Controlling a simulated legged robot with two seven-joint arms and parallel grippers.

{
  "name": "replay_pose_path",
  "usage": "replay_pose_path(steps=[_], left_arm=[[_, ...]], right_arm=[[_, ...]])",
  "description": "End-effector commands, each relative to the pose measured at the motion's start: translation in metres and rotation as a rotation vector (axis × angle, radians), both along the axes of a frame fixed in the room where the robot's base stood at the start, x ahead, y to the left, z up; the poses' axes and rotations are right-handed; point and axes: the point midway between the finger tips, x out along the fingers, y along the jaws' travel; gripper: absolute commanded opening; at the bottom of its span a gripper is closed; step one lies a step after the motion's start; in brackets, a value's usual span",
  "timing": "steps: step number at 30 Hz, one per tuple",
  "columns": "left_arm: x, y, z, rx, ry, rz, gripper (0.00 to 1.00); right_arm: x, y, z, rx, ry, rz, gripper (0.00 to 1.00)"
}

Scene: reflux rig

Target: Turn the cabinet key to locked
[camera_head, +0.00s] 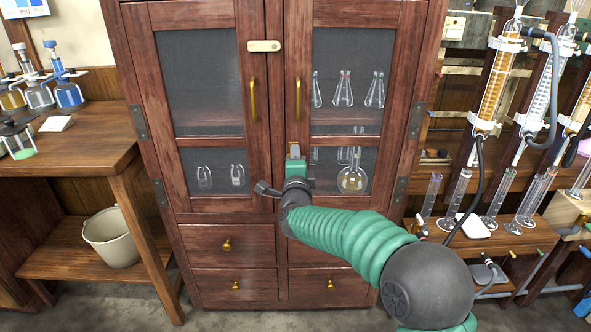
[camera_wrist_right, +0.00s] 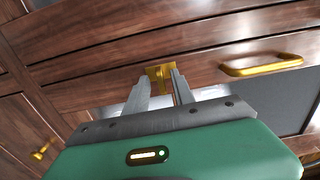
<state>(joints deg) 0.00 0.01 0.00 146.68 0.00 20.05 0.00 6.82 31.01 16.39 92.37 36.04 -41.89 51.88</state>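The wooden cabinet (camera_head: 190,205) stands in front of me with both glazed doors shut. In the right wrist view, a brass piece (camera_wrist_right: 160,77) at the lock is seen between my fingertips; I take it for the key and its plate. My right gripper (camera_head: 295,148) is at the lower inner edge of the right door, and its fingers hide the key in the head view. In the wrist view the gripper's two fingers (camera_wrist_right: 163,82) stand apart on either side of the brass piece. Contact with it cannot be made out. My left gripper is not in view.
Brass door handles (camera_head: 253,100) and (camera_head: 298,100) rise just above my right gripper. A cream latch plate (camera_head: 264,46) spans the doors above. Glassware racks (camera_head: 497,80) stand at the right, and a wooden bench (camera_head: 85,150) with flasks at the left.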

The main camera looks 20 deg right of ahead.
Motion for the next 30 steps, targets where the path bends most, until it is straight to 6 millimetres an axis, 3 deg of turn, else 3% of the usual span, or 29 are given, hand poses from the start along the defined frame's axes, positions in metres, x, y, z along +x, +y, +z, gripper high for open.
replay_pose_path(steps=[5,12,18,22,30], left_arm=[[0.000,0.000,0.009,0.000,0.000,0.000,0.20],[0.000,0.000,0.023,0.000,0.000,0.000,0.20],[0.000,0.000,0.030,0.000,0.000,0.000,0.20],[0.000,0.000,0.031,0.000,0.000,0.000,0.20],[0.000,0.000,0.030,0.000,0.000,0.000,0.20]], right_arm=[[-0.035,0.011,0.003,-0.002,0.002,0.003,0.30],[-0.104,0.030,0.003,-0.002,0.003,0.003,0.30],[-0.145,0.042,0.001,0.000,0.001,0.002,0.30],[-0.155,0.045,-0.001,0.000,0.003,0.001,0.30],[-0.156,0.045,-0.002,0.001,0.002,0.000,0.30]])
